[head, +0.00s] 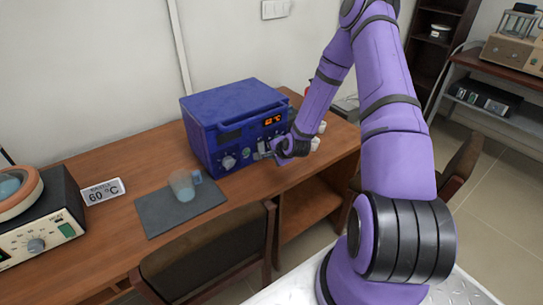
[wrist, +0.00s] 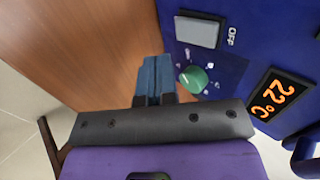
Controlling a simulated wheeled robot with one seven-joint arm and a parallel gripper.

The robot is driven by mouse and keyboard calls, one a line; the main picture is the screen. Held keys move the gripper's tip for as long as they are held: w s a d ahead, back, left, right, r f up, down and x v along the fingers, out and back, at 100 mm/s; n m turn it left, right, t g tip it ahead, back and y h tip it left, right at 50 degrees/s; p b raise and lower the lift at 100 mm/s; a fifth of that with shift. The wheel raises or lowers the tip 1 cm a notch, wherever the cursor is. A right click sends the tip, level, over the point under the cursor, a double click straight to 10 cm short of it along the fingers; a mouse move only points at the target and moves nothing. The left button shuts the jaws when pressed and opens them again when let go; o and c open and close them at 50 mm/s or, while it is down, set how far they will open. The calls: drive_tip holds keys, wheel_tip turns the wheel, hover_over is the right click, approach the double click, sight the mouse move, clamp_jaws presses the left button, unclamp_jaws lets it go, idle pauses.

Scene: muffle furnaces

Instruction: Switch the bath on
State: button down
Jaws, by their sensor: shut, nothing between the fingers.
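A blue box-shaped unit (head: 225,130) stands on the wooden bench, with a handle, knobs and a lit orange display (head: 274,121). In the wrist view its front shows a grey rectangular switch (wrist: 198,31) beside the word OFF. A green round knob (wrist: 193,79) sits near the switch, and the display (wrist: 272,95) reads 22 °C. My gripper (head: 263,152) is at the lower front of this unit. Its blue-grey fingers (wrist: 153,78) are together and empty, left of the green knob in the wrist view. I cannot tell whether they touch the panel.
A heater (head: 60,225) with a round bowl, knob and green switch stands at the left. A card (head: 102,191) beside it reads 60 °C. A beaker (head: 181,187) stands on a dark mat (head: 155,220) before the blue unit. A chair (head: 205,262) is at the bench front.

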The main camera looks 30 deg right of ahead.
drive_tip(key=v, duration=0.8)
drive_tip(key=shift+s, duration=0.45)
